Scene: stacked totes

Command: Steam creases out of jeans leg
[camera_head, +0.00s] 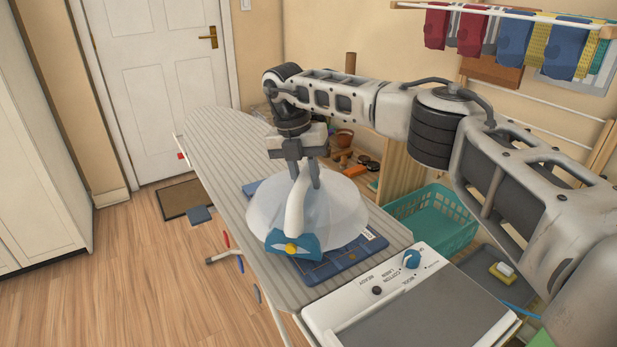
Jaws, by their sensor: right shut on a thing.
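The blue jeans leg (348,257) lies flat on the striped ironing board (205,145). A steamer (291,244) with a white handle and a blue head with a yellow dot is over the jeans, inside a pale, see-through cloud of steam (345,208). My right gripper (303,180) is shut on the steamer's handle from above. The cloud and the steamer hide much of the jeans, and I cannot tell whether the head touches the cloth. My left gripper is not in view.
A white station with dials (405,300) stands at the board's near end. A teal basket (437,218) is on the right, beside a wooden shelf with small items. A drying rack with clothes (513,40) hangs at upper right. The wooden floor on the left is mostly clear.

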